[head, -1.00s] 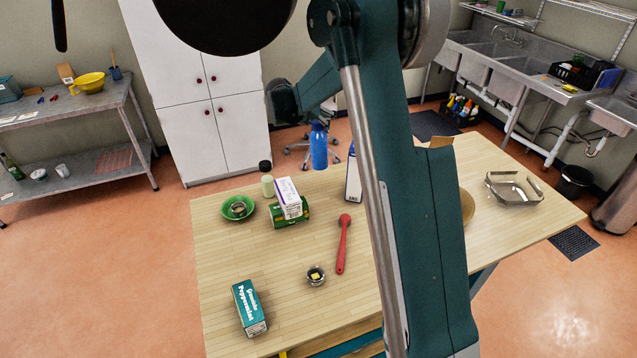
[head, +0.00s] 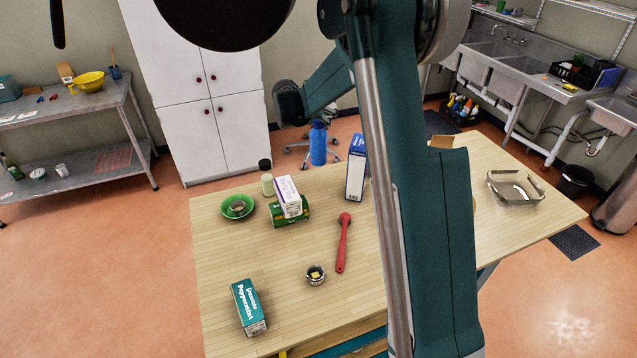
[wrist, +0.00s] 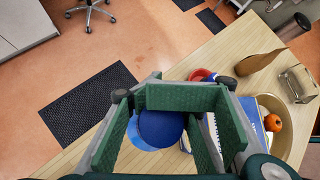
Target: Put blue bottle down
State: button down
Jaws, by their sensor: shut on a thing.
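The blue bottle (head: 318,146) is upright at the back edge of the wooden table (head: 230,290) in the head view. I cannot tell whether its base touches the table. My gripper (wrist: 165,112) is shut on it; in the wrist view the round blue bottle top (wrist: 160,128) sits between the green finger pads. The bottle's lower part is largely hidden in the wrist view.
A blue-and-white box (head: 356,168) stands just right of the bottle. A small bottle with a black cap (head: 267,180), stacked boxes (head: 289,205) and a green bowl (head: 237,206) are to its left. A red utensil (head: 343,243) lies in front.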

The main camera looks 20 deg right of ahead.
notch_tip(320, 180, down, 6)
dwell(0.6)
jog(key=shift+f, duration=0.2)
jog(key=shift+f, duration=1.9)
jog(key=c, duration=1.6)
grip_release()
jog(key=shift+o, duration=0.3)
